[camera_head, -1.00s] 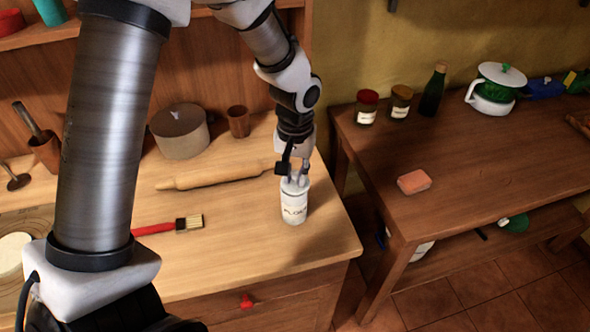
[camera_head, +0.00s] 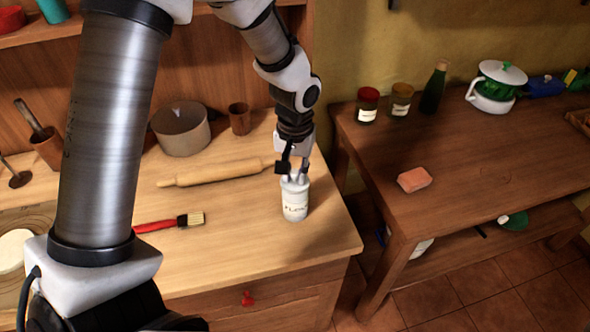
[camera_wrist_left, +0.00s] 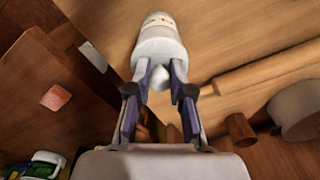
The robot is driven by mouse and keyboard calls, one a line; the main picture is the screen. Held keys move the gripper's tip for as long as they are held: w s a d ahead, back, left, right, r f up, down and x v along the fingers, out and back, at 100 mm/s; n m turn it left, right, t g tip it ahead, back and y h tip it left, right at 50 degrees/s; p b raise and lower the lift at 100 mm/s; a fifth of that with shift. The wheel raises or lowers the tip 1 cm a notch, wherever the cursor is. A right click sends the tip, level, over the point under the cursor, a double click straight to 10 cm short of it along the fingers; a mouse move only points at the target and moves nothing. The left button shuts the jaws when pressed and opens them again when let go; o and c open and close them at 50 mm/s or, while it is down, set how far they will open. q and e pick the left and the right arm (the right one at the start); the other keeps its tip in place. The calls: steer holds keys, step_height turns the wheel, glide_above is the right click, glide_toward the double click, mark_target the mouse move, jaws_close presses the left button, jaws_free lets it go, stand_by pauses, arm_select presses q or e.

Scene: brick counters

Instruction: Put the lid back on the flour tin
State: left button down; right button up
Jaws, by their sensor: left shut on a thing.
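The white flour tin (camera_head: 296,206) stands upright near the right front corner of the wooden counter, its label facing the head camera. My left gripper (camera_head: 296,177) points down directly above it. In the left wrist view the gripper (camera_wrist_left: 161,85) is shut on the round white knob of the lid (camera_wrist_left: 158,52). The lid is at the top of the tin (camera_wrist_left: 157,22), in line with it, with no clear gap between them. The fingers hide part of the lid, so I cannot tell if it is fully seated. My right gripper is not in view.
A rolling pin (camera_head: 215,174) lies just left of the tin, with a red-handled brush (camera_head: 170,223) in front of it. A round container (camera_head: 181,130) and brown cup (camera_head: 239,119) stand behind. A darker table (camera_head: 470,160) with jars is at the right, across a gap.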

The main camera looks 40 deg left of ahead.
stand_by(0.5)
arm_select(q)
steer(key=shift+f+p, duration=0.15)
steer(key=shift+p, duration=0.2)
stand_by(0.5)
stand_by(0.5)
steer(key=shift+c, duration=2.4)
jaws_free()
step_height(320, 180, up, 7)
steer(key=p, duration=0.7)
